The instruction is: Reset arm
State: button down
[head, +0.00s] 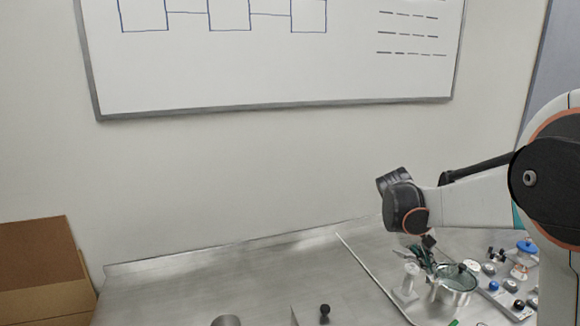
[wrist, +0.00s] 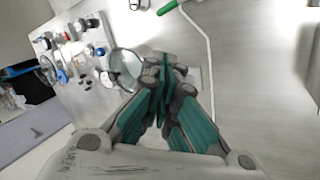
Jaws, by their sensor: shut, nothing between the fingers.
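My gripper (head: 424,258) hangs at the end of my arm on the right side of the head view, low over the metal counter. Its dark green fingers point down beside a shiny metal pot with a glass lid. In the wrist view my gripper (wrist: 168,72) has its green fingers brought together at the tips, with nothing held. The pot (head: 456,286) also shows in the wrist view (wrist: 124,66), just left of the fingertips. Whether the fingers touch anything below them cannot be told.
Several small knobbed items, one with a blue top (head: 527,246), crowd the counter at right. A white object (head: 406,284) stands by the fingers. A small black-topped item (head: 324,312) is at the front. A cardboard box (head: 40,265) is at left. The counter's middle (head: 250,275) is clear.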

jog(key=s+a+r+n+t+y, duration=0.1)
jog(key=s+a+r+t+y, duration=0.4)
jog(key=s+a, duration=0.55)
jog(key=s+a+t, duration=0.1)
jog(key=s+a, duration=0.2)
jog(key=s, duration=0.4)
jog(key=s+a+f+n+t+b, duration=0.1)
jog(key=s+a, duration=0.2)
jog(key=s, duration=0.3)
jog(key=shift+s+a+y, duration=0.2)
jog(key=shift+s+y, duration=0.1)
jog(key=shift+s, duration=0.05)
jog(key=c, duration=2.1)
grip_release()
jog(key=shift+s+a+f, duration=0.1)
jog(key=shift+s+f, duration=0.05)
jog(key=shift+c, duration=0.2)
jog(key=o, duration=0.4)
jog(key=shift+s, duration=0.1)
jog(key=shift+o, duration=0.5)
